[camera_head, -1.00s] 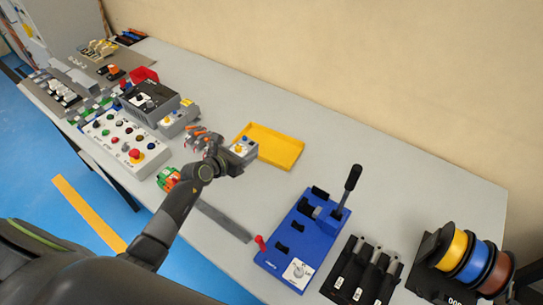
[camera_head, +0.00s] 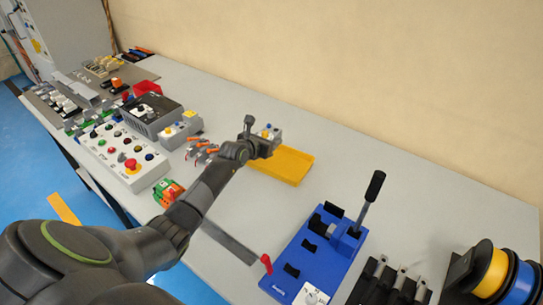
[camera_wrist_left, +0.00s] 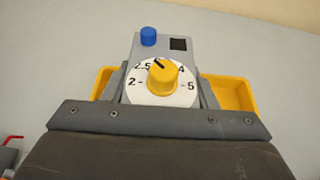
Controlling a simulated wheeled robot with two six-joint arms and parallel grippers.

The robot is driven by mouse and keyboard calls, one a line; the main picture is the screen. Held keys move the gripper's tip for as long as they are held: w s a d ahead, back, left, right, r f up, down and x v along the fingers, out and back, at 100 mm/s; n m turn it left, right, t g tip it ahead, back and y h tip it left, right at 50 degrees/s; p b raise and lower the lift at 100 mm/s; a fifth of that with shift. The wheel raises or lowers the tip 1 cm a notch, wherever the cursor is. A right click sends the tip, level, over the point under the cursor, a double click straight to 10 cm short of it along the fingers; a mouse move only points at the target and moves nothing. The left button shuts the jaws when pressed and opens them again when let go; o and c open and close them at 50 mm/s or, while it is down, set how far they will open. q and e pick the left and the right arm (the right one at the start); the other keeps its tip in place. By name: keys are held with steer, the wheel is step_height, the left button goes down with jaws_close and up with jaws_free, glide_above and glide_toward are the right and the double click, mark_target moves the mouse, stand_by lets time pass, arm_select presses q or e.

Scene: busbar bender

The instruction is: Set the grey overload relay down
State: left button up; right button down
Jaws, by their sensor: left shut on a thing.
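The grey overload relay (camera_head: 271,133) is in my left gripper (camera_head: 262,142), at the far-left end of the yellow tray (camera_head: 290,168) in the head view. The left wrist view shows the relay's face (camera_wrist_left: 178,60) with a blue button, a dark square and a yellow knob on a white numbered dial. The fingers of my left gripper (camera_wrist_left: 160,92) are shut on its two sides. The yellow tray shows behind it on both sides (camera_wrist_left: 235,92). The relay's underside is hidden, so I cannot tell whether it touches anything. My right gripper is not in view.
A blue bender (camera_head: 318,252) with a black lever stands in front right, near wire spools (camera_head: 490,270). The table behind and right of the tray is clear.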

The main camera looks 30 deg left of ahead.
arm_select(q)
step_height(320, 180, down, 5)
steer(key=shift+r+b, duration=0.2)
steer(key=shift+b, duration=0.45)
steer(key=shift+f, duration=0.4)
steer(key=shift+f, duration=0.2)
steer(key=o, duration=1.1)
steer(key=shift+r, duration=0.15)
